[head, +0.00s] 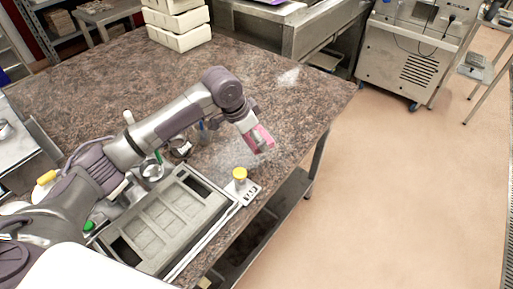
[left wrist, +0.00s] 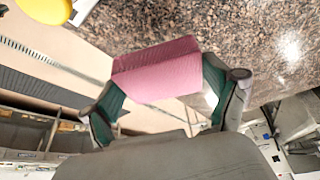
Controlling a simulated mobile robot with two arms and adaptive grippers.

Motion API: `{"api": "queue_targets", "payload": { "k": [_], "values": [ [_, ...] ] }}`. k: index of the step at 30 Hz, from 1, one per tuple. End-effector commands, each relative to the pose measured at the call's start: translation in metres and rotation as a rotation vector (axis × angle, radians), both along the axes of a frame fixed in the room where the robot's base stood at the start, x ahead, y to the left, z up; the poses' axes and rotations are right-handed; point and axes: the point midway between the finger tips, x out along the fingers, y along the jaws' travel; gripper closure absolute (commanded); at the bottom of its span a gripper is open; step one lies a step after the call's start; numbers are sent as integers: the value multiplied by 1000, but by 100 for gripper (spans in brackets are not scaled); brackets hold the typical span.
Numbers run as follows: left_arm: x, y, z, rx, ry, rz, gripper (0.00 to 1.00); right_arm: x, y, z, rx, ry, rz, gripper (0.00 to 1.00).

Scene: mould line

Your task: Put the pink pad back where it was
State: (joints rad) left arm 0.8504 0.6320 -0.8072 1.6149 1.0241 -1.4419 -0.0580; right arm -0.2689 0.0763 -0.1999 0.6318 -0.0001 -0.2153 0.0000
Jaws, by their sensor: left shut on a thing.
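The pink pad (head: 260,138) is held in my left gripper (head: 256,135), above the right part of the brown granite table near its edge. In the left wrist view the pink pad (left wrist: 158,72) is a folded-looking block gripped between the two green-lined fingers of my left gripper (left wrist: 160,105). It appears clear of the table top. Its former place is not marked in these views. My right gripper is not in view.
A grey mould tray (head: 165,222) lies at the table's front, with a yellow-topped item (head: 240,174) on a small white plate by its right corner. Small tools stand behind the tray. White boxes (head: 178,25) are stacked at the back. The table's middle is clear.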

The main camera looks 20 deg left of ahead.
Motion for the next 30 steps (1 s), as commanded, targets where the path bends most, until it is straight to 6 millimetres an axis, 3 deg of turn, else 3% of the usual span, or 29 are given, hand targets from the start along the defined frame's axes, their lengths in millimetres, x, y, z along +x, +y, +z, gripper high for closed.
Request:
{"api": "queue_targets", "payload": {
  "k": [4, 9, 13, 20, 29, 30],
  "values": [
    [-2, 0, -29, 1, 5, 1, 40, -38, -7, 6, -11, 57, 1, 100],
    [-1, 0, -47, 2, 2, 1, 40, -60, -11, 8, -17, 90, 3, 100],
    [-2, 0, -64, 2, 4, 1, 40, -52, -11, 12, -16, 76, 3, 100],
    [-1, 0, -85, 2, -1, 0, 40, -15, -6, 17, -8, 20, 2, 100],
    [-1, 0, -88, 1, 0, 0, 40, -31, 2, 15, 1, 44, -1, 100],
    [-1, 1, -87, 2, -1, 1, 7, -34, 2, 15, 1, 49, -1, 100]
  ]
}}
